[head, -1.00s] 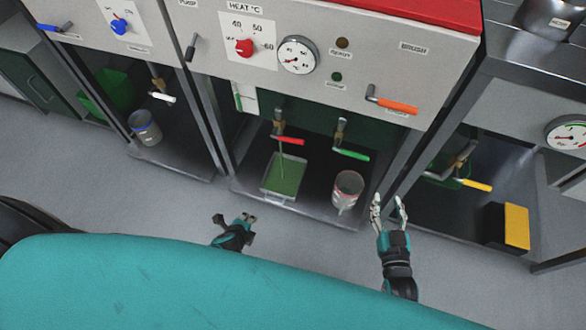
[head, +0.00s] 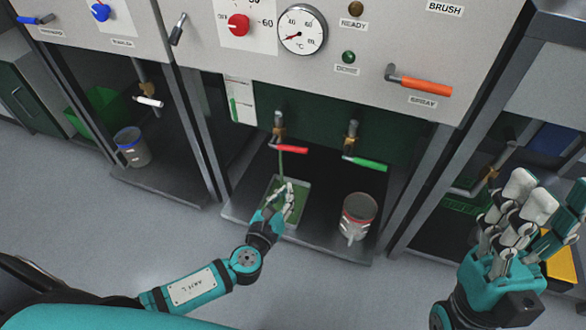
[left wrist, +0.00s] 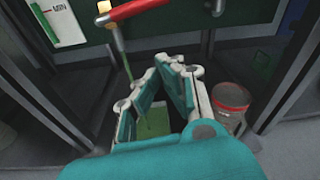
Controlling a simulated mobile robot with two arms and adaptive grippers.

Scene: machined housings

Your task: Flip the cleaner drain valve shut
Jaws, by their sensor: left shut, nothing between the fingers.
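The red-handled drain valve (head: 290,149) hangs under the middle cabinet, its lever pointing sideways to the right. A thin green stream falls from it into a clear tray of green liquid (head: 302,187). In the left wrist view the red lever (left wrist: 140,9) is at the top, beyond the fingers. My left gripper (head: 287,194) is shut and empty, in front of and below the lever, apart from it; it overlaps the tray in the picture. My right gripper (head: 535,195) is open and empty at the right, large and near the camera.
A green-handled valve (head: 366,162) is just right of the red one. A can with a red band (head: 357,216) stands on the shelf beside the tray. An orange lever (head: 425,87) and a red knob (head: 238,25) sit on the panel above. A cabinet post (head: 415,190) stands to the right.

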